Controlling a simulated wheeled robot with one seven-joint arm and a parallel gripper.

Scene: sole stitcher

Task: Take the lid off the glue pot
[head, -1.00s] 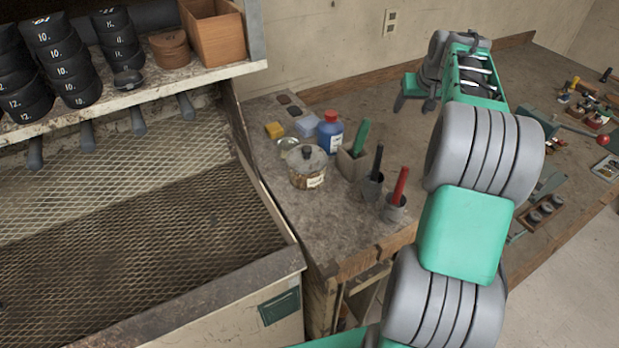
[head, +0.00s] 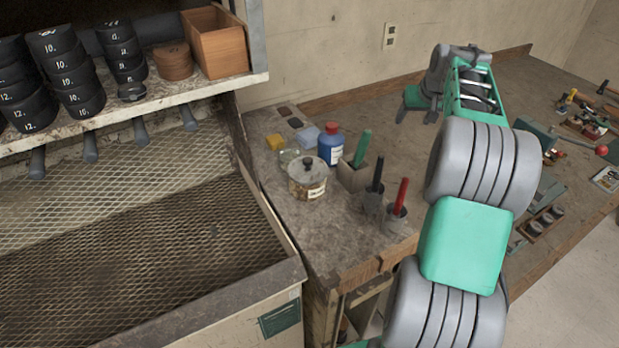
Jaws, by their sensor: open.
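The glue pot (head: 307,187) is a squat, see-through jar with a label and brownish contents. It stands upright on the bench just right of the mesh-floored booth. Its lid (head: 301,172) is on top, greyish with a dark round knob. My gripper (head: 416,117) is at the far end of my arm, above the bench, to the right of and behind the pot. It looks small at this distance; its jaws are open and empty, apart from the pot and lid. Part of the hand is hidden behind my arm.
A blue bottle with a red cap (head: 331,145), a yellow block (head: 275,142) and a shallow glass dish (head: 288,157) are close behind the pot. Holders with a green-handled (head: 362,148), a black-handled (head: 377,172) and a red-handled tool (head: 401,195) stand to its right. The bench front is clear.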

